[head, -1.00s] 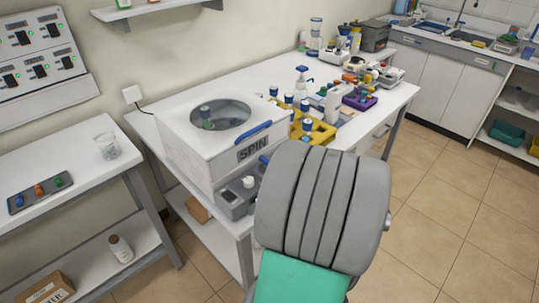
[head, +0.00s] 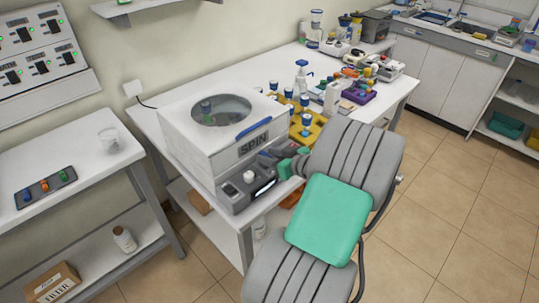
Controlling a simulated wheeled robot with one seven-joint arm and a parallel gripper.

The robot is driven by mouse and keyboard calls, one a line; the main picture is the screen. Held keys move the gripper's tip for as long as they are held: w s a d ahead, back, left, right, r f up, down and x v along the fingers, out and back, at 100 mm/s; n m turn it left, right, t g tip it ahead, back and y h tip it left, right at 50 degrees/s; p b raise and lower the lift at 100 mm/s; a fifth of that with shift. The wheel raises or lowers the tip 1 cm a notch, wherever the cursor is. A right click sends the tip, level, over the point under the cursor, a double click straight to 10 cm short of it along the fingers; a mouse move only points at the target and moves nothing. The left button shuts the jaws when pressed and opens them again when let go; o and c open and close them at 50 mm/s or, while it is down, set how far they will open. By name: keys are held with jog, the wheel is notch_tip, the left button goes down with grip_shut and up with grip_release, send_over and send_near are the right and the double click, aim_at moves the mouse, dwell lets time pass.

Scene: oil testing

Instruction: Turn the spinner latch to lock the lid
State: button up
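The spinner (head: 200,152) is a white box marked SPIN on the bench. Its lid (head: 165,115) lies flat on top, with a round window and a blue handle (head: 254,128) at the front edge. A grey control panel (head: 238,197) with a white knob (head: 249,176) is below. My gripper (head: 270,159) reaches in from the right, at the front face near the right end of the spinner. Its fingers are small and dark here, so I cannot tell if they are open or touching. The latch cannot be made out; that area is partly covered by my gripper.
A yellow rack (head: 312,137) with blue-capped bottles stands right of the spinner, close to my arm. A purple rack (head: 357,97) and a pump bottle (head: 301,78) are farther back. A side table (head: 85,170) with a beaker (head: 109,140) is at left. The floor at right is clear.

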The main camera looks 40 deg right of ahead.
jog(key=shift+c, duration=0.5)
grip_shut()
